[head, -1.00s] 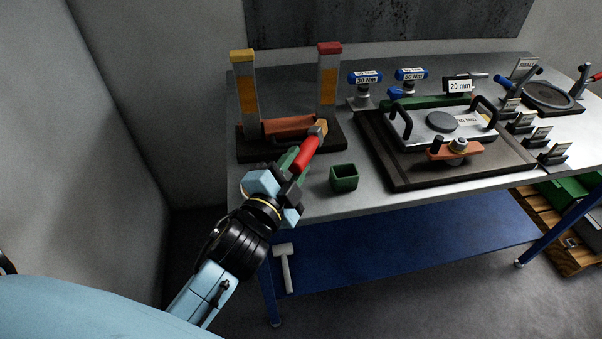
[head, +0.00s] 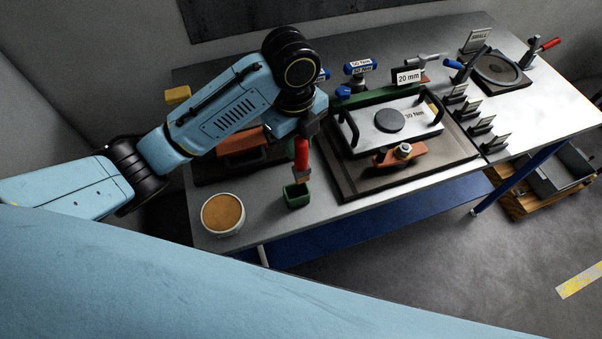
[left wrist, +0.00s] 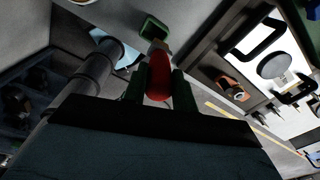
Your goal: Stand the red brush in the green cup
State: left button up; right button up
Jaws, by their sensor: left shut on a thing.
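My left gripper (head: 304,136) is shut on the red handle of the brush (head: 301,152) and holds it nearly upright, bristle end down. I cannot tell whether the tip is just above the rim or slightly inside. In the left wrist view the red brush (left wrist: 159,80) sits between the fingers, with its tip close to the green cup (left wrist: 153,27). My right gripper is not in view.
A round tub with tan contents (head: 223,214) stands left of the cup. A dark board with a handled plate (head: 388,128) lies to the right. An orange block (head: 242,142) is behind, partly hidden by my left arm. Bare bench top lies between tub and cup.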

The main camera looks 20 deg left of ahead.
aim_at(294, 167)
pick_arm(q)
jog(key=shift+s+a+r+m, duration=0.15)
jog(key=shift+a+r+m, duration=0.15)
jog(key=shift+a, duration=0.1)
jog(key=f, duration=0.5)
jog(key=shift+s+f, duration=0.1)
jog(key=shift+s, duration=0.15)
notch_tip(294, 167, down, 4)
jog(key=shift+f+p, duration=0.15)
jog(key=shift+p, duration=0.3)
jog(key=o, duration=1)
jog(key=shift+w, duration=0.1)
jog(key=shift+c, duration=0.2)
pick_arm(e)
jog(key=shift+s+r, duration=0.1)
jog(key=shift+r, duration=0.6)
pick_arm(q)
notch_tip(294, 167, up, 11)
jog(key=shift+w+a+f+b, duration=0.1)
jog(key=shift+f+b, duration=0.05)
jog(key=shift+b, duration=0.25)
jog(key=shift+r, duration=0.7)
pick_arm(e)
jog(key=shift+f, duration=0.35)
